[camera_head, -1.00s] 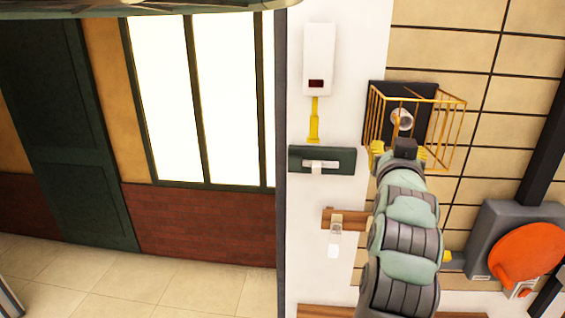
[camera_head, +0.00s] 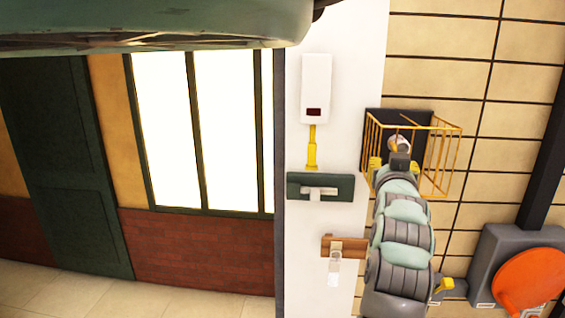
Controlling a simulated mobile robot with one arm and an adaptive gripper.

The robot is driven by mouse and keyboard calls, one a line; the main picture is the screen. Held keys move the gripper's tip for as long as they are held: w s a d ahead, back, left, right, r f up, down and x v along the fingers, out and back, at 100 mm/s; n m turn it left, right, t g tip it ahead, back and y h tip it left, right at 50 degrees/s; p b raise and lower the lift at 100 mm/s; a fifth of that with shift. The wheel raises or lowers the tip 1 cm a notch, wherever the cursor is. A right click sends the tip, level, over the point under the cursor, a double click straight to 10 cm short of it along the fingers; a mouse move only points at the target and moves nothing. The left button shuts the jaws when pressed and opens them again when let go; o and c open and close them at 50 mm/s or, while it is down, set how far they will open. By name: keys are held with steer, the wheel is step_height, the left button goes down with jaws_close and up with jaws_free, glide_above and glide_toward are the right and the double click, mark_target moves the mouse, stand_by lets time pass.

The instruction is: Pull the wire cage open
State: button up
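The wire cage (camera_head: 444,171) is a box of thin yellow bars on a black back panel (camera_head: 412,117), on the tiled wall right of centre. A round pale fitting (camera_head: 399,143) sits inside it. My gripper (camera_head: 394,164) is at the cage's lower left, right against or overlapping its front bars. Its yellow fingers show apart on either side of a dark block, so it looks open. My wrist hides the cage's lower left part, and I cannot tell whether a finger touches a bar.
A white box (camera_head: 315,85) with a yellow stem, a green panel with a pale handle (camera_head: 320,187) and a wooden block (camera_head: 344,246) are on the white wall strip left of my arm. A grey unit with an orange disc (camera_head: 530,282) is at lower right.

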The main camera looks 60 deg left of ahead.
steer(key=shift+c, duration=0.2)
jaws_close()
stand_by(0.3)
steer(key=shift+d+f+b, duration=0.1)
steer(key=shift+d+b, duration=0.05)
steer(key=shift+b, duration=0.4)
